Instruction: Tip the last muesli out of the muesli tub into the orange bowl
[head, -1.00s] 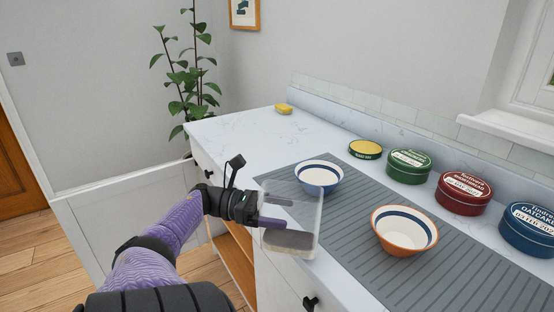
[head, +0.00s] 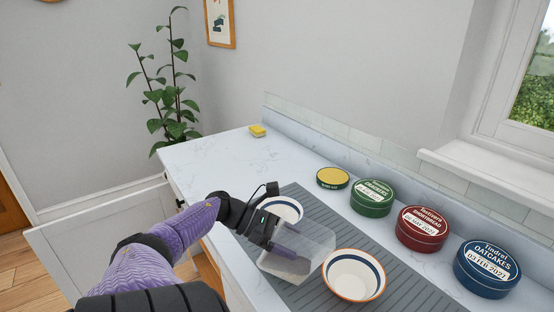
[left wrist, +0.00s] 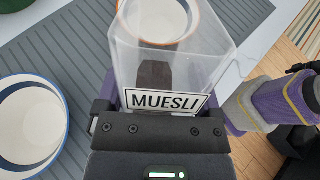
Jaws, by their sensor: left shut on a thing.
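The clear muesli tub (head: 312,246) is held by my left gripper (head: 284,238), which is shut on it. The tub leans somewhat in the head view. The orange bowl (head: 355,290), with a white inside and a blue band, stands just right of the tub. In the left wrist view the MUESLI label (left wrist: 168,101) faces the camera, and the orange bowl (left wrist: 160,20) shows beyond the tub, partly through its wall. I cannot tell whether tub and bowl touch. My right gripper is not seen.
A blue-and-white bowl (head: 283,208) stands behind my left gripper on the grey ribbed mat (head: 408,292). Along the back are a yellow-topped tin (head: 333,178) and green (head: 372,197), red (head: 422,228) and blue (head: 487,269) tins. A yellow sponge (head: 257,131) lies farther back.

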